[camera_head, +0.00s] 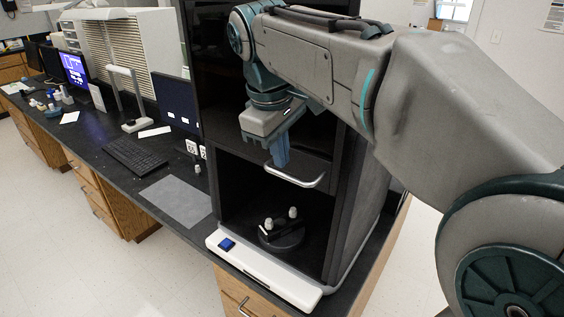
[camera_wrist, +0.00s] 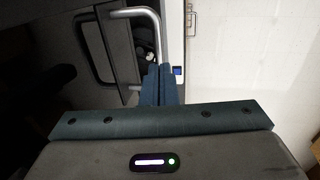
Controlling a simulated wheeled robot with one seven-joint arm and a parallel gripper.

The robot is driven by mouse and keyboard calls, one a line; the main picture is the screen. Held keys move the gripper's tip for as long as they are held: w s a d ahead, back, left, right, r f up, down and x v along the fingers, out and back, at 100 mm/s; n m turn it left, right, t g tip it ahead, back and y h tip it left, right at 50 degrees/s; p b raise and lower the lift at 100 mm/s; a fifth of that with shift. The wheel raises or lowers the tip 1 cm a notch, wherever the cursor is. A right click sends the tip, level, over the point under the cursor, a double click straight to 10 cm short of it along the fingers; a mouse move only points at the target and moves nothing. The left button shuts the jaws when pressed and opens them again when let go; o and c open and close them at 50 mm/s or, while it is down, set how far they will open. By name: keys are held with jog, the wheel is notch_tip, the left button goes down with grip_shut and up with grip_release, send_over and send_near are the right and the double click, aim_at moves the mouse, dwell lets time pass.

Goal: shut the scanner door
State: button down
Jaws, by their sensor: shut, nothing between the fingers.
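The scanner (camera_head: 345,200) is a tall black cabinet with a white base. Its dark door (camera_head: 240,148) is raised, and the lower opening is uncovered. A pale bar handle (camera_head: 300,183) is at the door's lower edge; it also shows in the wrist view (camera_wrist: 131,13). My gripper (camera_head: 281,161) points down with its fingers shut and empty, just above the handle in the head view. In the wrist view the fingers (camera_wrist: 158,80) are beside the handle's end; I cannot tell whether they touch it. Inside the opening, a dark round holder (camera_head: 284,241) carries small pale pieces.
A grey mat (camera_head: 176,201), a keyboard (camera_head: 135,158) and a monitor (camera_head: 178,102) are on the dark bench to the left. Open floor lies in front of the bench.

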jog(key=shift+w+d+f, duration=0.1)
jog(key=shift+f, duration=0.5)
jog(key=shift+w+d+f, duration=0.1)
jog(key=shift+f, duration=0.5)
